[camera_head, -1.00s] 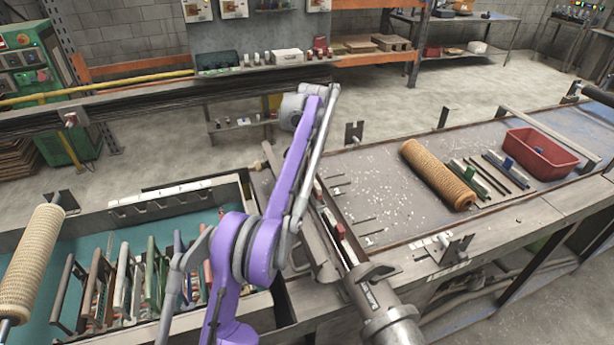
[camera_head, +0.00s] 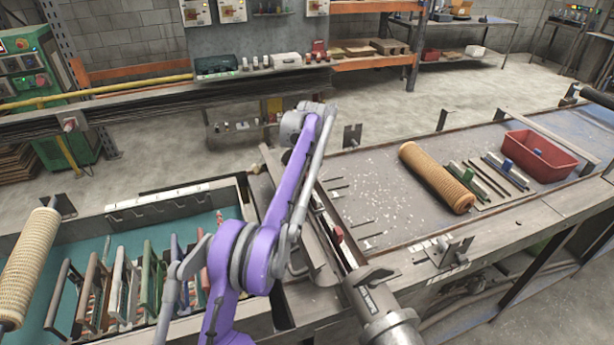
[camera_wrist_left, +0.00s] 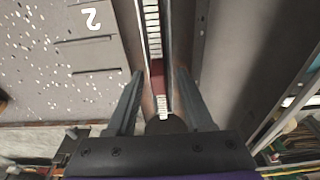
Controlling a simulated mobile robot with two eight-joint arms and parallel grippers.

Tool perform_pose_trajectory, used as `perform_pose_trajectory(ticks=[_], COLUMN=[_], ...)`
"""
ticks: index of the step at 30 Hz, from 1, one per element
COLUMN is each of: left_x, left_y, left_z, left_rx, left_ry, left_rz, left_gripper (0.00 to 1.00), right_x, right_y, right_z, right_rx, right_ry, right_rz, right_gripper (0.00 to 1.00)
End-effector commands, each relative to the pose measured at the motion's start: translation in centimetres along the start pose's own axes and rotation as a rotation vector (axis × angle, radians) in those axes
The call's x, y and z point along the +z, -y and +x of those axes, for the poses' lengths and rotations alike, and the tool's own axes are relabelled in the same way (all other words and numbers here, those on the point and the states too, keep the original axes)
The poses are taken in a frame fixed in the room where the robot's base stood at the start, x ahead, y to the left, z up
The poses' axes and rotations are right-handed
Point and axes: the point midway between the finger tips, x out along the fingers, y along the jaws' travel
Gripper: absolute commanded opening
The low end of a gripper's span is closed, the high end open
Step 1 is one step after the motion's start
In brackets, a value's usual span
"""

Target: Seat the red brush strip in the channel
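The channel (camera_wrist_left: 153,38) is a narrow metal slot running away from me between my fingers in the left wrist view. White toothed or bristly stretches show in it, with a dark red section (camera_wrist_left: 157,76) between them that looks like the red brush strip. I cannot tell how deep it sits. A small red piece (camera_head: 337,234) also shows in the rail in the head view. My left gripper (camera_wrist_left: 160,74) is open, with one finger on each side of the channel at the red section. My right gripper is not in view.
A rack of several coloured strips (camera_head: 120,280) stands in the teal tray at left. A tan brush roller (camera_head: 437,178), loose strips and a red bin (camera_head: 540,156) lie on the bench at right. A grey cylindrical part (camera_head: 380,305) is at the rail's near end.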

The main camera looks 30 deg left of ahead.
Motion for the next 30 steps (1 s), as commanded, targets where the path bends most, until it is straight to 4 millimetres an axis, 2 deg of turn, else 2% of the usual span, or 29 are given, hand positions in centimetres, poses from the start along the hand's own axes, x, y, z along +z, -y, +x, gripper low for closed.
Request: perform_pose_trajectory(ticks=[5, 8, 11, 21, 25, 30], left_x=[0.0, -0.1, -0.1, -0.2, -0.2, -0.1], left_y=[0.0, 0.0, 0.0, -0.1, -0.1, 0.0], left_z=[-0.1, -0.9, -2.5, -9.9, -11.6, -12.4], left_rx=[0.000, 0.000, 0.001, 0.002, 0.001, 0.000], left_ry=[0.000, 0.000, -0.001, -0.003, -0.002, 0.000], left_rz=[0.000, 0.000, 0.000, 0.000, 0.000, 0.000], left_gripper=[0.52, 0.52, 0.52, 0.52, 0.52, 0.52], right_x=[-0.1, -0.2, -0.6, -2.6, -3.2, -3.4], right_y=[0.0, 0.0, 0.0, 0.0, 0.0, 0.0], right_z=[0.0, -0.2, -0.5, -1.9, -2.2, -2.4], right_rx=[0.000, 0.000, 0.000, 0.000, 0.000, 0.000], right_ry=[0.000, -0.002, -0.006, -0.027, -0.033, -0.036], right_rz=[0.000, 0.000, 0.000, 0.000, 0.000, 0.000], right_gripper=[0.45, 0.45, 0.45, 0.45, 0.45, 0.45])
